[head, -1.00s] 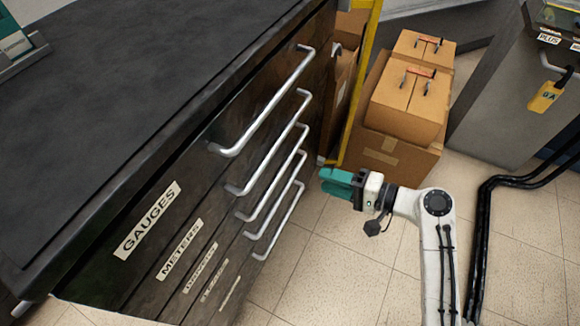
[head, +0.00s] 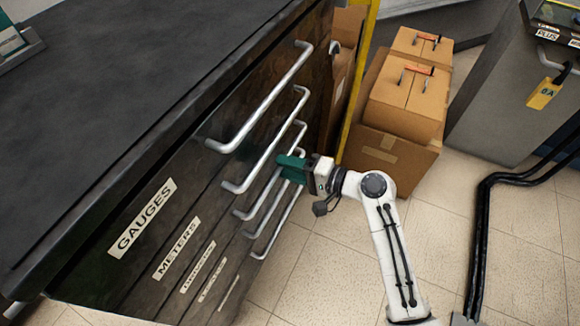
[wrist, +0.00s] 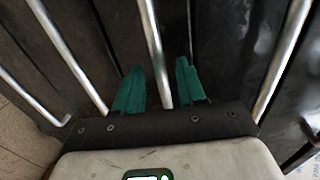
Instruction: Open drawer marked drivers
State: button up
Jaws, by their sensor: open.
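A dark drawer cabinet (head: 125,205) fills the left of the head view, with drawers stacked one above another. The top labels read GAUGES (head: 142,217) and METERS (head: 177,248). The third label (head: 198,267) and the lower ones are too small to read, so I cannot pick out "drivers" by its label. My gripper (head: 291,167), with green fingers, is at the drawer handles. In the wrist view, my open gripper (wrist: 161,82) has one silver bar handle (wrist: 152,42) between its fingers. It appears to be the third handle from the top. All drawers look shut.
Other bar handles run close on both sides, one to the right (wrist: 286,62) and one to the left (wrist: 66,53) in the wrist view. Cardboard boxes (head: 395,155) and a yellow post (head: 358,85) stand beyond. Tiled floor (head: 335,260) lies open before the drawers.

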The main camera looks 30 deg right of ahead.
jog(key=shift+c, duration=0.3)
grip_shut()
jog(key=shift+s+d, duration=0.1)
